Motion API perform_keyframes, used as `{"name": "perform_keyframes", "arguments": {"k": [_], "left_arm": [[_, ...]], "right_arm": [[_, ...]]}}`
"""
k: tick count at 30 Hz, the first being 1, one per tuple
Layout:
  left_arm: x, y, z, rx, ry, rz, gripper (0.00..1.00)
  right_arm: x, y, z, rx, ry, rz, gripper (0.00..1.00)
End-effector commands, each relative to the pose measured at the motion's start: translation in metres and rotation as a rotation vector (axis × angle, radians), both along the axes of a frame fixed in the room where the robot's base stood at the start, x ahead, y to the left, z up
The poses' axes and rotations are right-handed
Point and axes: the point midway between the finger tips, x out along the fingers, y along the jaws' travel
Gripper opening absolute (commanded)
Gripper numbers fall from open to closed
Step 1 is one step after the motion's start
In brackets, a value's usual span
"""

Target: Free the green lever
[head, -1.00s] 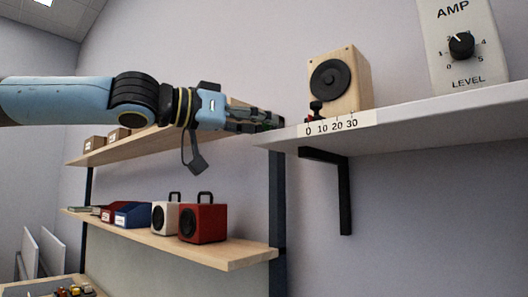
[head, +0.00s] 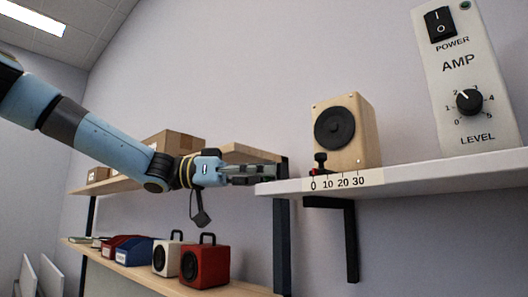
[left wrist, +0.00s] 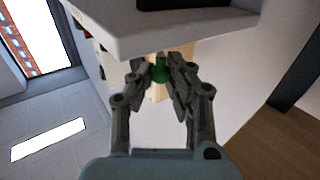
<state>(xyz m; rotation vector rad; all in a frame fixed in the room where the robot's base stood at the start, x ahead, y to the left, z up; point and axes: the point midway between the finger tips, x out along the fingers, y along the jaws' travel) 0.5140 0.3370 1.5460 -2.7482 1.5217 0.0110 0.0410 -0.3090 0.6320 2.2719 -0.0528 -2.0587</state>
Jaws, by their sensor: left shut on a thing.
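The wooden speaker (head: 362,128) with a black cone stands on the white shelf (head: 450,174). A small black and red terminal (head: 320,163) stands at its lower left, above the scale strip. My left gripper (head: 278,172) reaches level over the shelf's left end, left of the terminal. In the left wrist view the fingers (left wrist: 160,74) are closed around a small green part (left wrist: 160,71), which looks like the green lever. Pale wood (left wrist: 158,92) shows behind it. The fingers hide most of the green part, and in the head view it is hidden. My right gripper is not in view.
The amp panel (head: 465,80) with a level knob stands on the shelf at right. A lower wooden rack (head: 150,275) at left holds a red speaker (head: 205,262), a white speaker (head: 167,257) and bins. A black bracket (head: 350,240) hangs under the shelf.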

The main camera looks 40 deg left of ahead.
Motion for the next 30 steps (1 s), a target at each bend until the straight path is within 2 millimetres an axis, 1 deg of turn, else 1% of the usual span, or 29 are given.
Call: {"name": "perform_keyframes", "arguments": {"k": [1,6,15,21,30], "left_arm": [[0.003,0.002,-0.004,0.004,0.004,-0.023,0.0],[0.01,0.005,-0.005,0.002,0.001,-0.13,0.0],[0.015,0.006,-0.002,-0.004,-0.002,-0.263,0.0],[0.016,0.006,0.0,-0.004,-0.003,-0.298,0.0],[0.016,0.006,0.001,-0.007,-0.004,-0.303,0.0]], "right_arm": [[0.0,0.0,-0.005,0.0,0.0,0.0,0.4],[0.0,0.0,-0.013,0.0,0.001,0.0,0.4],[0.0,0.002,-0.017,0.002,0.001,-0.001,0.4],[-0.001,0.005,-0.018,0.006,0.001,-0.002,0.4],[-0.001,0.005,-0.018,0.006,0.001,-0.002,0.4]]}}
